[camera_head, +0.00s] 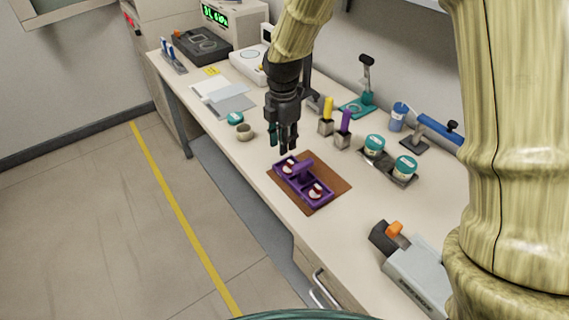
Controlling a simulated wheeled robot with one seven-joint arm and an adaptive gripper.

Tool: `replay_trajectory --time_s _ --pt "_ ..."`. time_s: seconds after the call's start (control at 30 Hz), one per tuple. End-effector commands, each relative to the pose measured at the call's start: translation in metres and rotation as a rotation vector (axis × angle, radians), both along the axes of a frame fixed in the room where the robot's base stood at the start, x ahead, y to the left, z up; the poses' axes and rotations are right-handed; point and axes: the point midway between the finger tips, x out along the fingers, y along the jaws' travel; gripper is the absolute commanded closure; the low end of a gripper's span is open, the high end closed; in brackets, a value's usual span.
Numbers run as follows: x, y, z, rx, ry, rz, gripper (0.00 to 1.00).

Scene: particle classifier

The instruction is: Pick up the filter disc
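A purple two-place carrier (319,205) with a raised middle handle sits on a brown mat (338,184) near the bench's front edge. Each place holds a small round whitish piece with dark red on it, a left one (288,168) and a right one (315,191). I cannot tell for sure which piece is the filter disc. My gripper (289,150) points down above the bench, just behind the carrier's left end, and appears apart from it. Nothing is clearly seen between its fingers, and their gap is too small to read.
A small beige cup (244,132) and a teal-lidded jar (235,118) stand left of my gripper. Yellow-handled (327,108) and purple-handled (345,121) tools stand in blocks behind. A tray (388,165) holds teal-lidded jars. A grey device (418,270) lies at front right.

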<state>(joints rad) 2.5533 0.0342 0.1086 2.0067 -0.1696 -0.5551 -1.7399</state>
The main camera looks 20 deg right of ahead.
Motion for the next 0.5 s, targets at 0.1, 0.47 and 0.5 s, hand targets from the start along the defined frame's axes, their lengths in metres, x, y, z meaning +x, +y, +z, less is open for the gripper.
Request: replay_trajectory --time_s 0.1,0.47,0.5 --pt "0.0 -0.013 -0.018 -0.001 0.005 -0.019 0.73" --pt "-0.001 -0.018 -0.04 -0.001 0.005 -0.027 0.73" --pt "-0.001 -0.018 -0.044 -0.001 0.006 -0.026 0.73"
